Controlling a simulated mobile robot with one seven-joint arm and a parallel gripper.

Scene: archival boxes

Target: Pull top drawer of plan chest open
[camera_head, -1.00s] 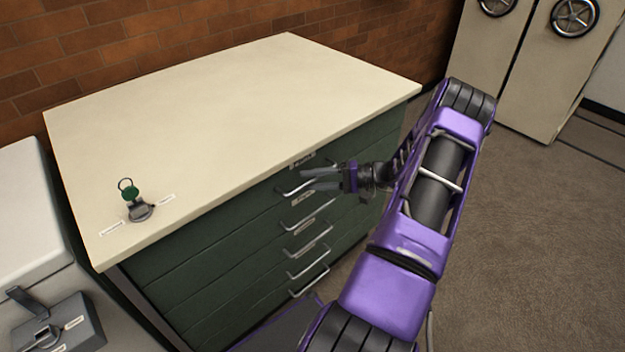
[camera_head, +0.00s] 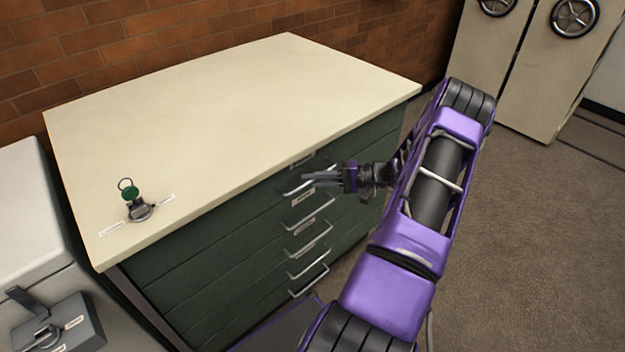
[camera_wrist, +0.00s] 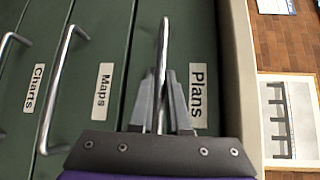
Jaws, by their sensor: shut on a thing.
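The green plan chest (camera_head: 215,252) has a pale top and a stack of drawers with metal bar handles. The top drawer's handle (camera_head: 294,190) sits just under the top's front edge. My gripper (camera_head: 312,178) reaches it from the right. In the wrist view my gripper (camera_wrist: 160,98) is shut on the top drawer's handle (camera_wrist: 165,45), one finger on each side of the bar, beside the label "Plans" (camera_wrist: 198,95). The top drawer front looks flush with the drawers below it.
Lower drawers labelled "Maps" (camera_wrist: 103,90) and "Charts" (camera_wrist: 34,88) have their own handles. A key with a green tag (camera_head: 131,193) stands in a small fitting on the top. A grey box (camera_head: 55,325) is at lower left. Carpet (camera_head: 540,240) is free at right.

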